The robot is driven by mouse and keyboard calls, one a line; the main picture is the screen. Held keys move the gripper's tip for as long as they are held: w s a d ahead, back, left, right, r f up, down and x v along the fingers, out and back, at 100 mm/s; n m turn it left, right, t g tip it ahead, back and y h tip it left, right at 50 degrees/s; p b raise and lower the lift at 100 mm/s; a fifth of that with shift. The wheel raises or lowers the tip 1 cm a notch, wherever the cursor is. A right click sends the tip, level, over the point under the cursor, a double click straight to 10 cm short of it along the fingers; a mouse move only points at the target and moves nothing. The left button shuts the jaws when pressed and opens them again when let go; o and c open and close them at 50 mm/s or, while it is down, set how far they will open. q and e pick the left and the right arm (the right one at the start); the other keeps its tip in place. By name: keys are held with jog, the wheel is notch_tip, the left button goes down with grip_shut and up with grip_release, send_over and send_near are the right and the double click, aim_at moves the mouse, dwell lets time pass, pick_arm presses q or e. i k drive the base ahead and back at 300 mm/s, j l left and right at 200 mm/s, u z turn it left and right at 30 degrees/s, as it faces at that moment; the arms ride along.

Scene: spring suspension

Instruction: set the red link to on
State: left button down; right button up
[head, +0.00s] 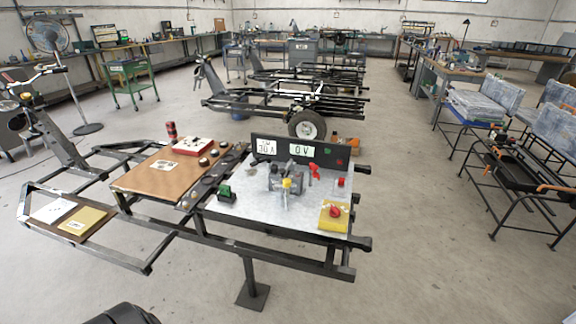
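A light grey plate (255,208) lies on the dark metal frame in the middle. Several red parts are on it. A red, lever-like piece (314,171) stands near the dark display panel (270,149). A small red-topped piece (340,183) is to its right. A red knob (335,211) sits on a yellow box (327,222) at the front right corner. I cannot tell for certain which is the red link, nor its setting. The panel's white displays seem to read "30 A" and "0 V". Neither of my grippers is in view.
A grey device with a yellow part (287,184) and a green block (226,193) are on the plate. A brown board (150,182) with a red box (192,146) lies to the left. Open floor surrounds the frame. Racks (550,165) stand at right.

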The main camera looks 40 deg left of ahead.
aim_at(314, 169)
jog(key=i+l+u, duration=0.6)
jog(key=l+u, duration=0.25)
jog(key=i+l+u, duration=0.3)
jog(key=l, duration=0.25)
jog(key=k, duration=0.1)
